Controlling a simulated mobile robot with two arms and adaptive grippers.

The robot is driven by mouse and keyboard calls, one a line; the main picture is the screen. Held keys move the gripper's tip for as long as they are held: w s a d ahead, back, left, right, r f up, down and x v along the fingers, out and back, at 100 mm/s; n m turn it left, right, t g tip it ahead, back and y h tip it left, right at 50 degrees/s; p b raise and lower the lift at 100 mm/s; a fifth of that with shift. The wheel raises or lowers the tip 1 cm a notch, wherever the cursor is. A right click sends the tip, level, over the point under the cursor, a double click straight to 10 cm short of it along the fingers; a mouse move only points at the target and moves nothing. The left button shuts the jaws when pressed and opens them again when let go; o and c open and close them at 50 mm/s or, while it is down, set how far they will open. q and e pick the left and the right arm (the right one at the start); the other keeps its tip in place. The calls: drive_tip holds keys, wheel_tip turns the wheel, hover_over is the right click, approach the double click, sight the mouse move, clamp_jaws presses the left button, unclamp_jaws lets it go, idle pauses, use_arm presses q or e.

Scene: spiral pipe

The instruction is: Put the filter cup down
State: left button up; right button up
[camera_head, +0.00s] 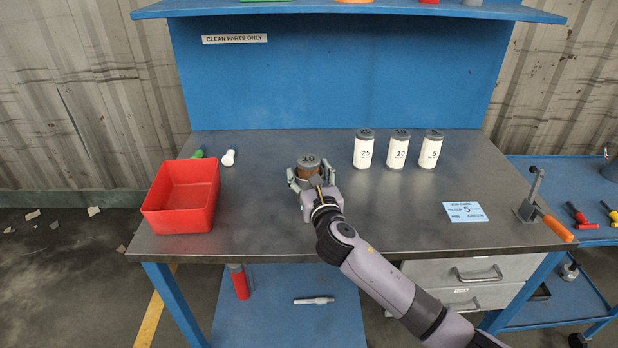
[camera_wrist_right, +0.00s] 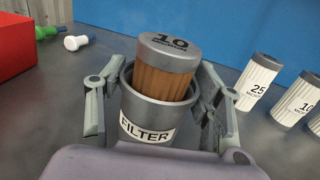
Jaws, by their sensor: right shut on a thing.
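The filter cup (camera_wrist_right: 148,118) is a grey metal cup with a "FILTER" label. A brown pleated cartridge (camera_wrist_right: 166,75) with a grey cap marked 10 stands in it, its upper part above the rim. My right gripper (camera_head: 309,178) is shut around the cup, one finger on each side, over the middle of the steel workbench (camera_head: 270,220). The cup's bottom is hidden, so I cannot tell whether it touches the bench. In the head view the cartridge's cap (camera_head: 309,160) shows between the fingers. My left gripper is not in view.
Three white cartridges, marked 25 (camera_head: 363,152), 10 (camera_head: 397,152) and 5 (camera_head: 428,153), stand at the back right. A red bin (camera_head: 180,217) is at the left. A blue card (camera_head: 465,212) and an orange-handled clamp (camera_head: 545,215) are at the right. The bench between card and arm is clear.

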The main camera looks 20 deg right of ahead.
drive_tip(key=shift+f, duration=0.2)
drive_tip(key=o, duration=0.9)
drive_tip(key=shift+f, duration=0.15)
drive_tip(key=o, duration=0.5)
drive_tip(key=shift+c, duration=0.2)
drive_tip(key=shift+s, duration=0.1)
drive_tip(key=s, duration=1.2)
drive_tip(key=shift+a+r, duration=0.2)
drive_tip(key=shift+a, duration=0.15)
